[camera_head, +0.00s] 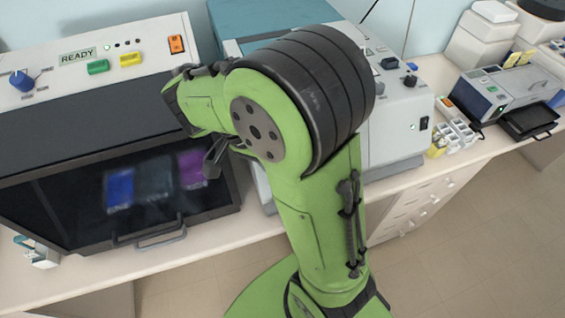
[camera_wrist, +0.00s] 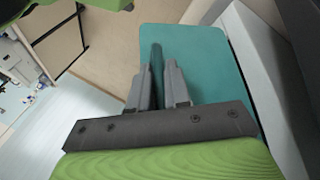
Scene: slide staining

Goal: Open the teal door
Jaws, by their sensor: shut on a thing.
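The teal door (camera_wrist: 208,62) is a flat panel with rounded corners, just past my fingers in the wrist view. A darker teal upright handle (camera_wrist: 157,60) stands between the two grey fingers of my gripper (camera_wrist: 158,82). The fingers are closed on this handle near its lower part. In the head view my green arm covers the middle of the machine, and I cannot make out the door's front or the handle there. A teal top surface (camera_head: 262,17) of that machine shows behind the arm.
Left is a white instrument (camera_head: 130,52) with a READY label and a dark glass front with a bar handle (camera_head: 150,236). Right of my arm stand a white control panel (camera_head: 395,110), white racks (camera_head: 458,136) and a small grey device (camera_head: 510,85). The floor (camera_head: 470,245) in front is clear.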

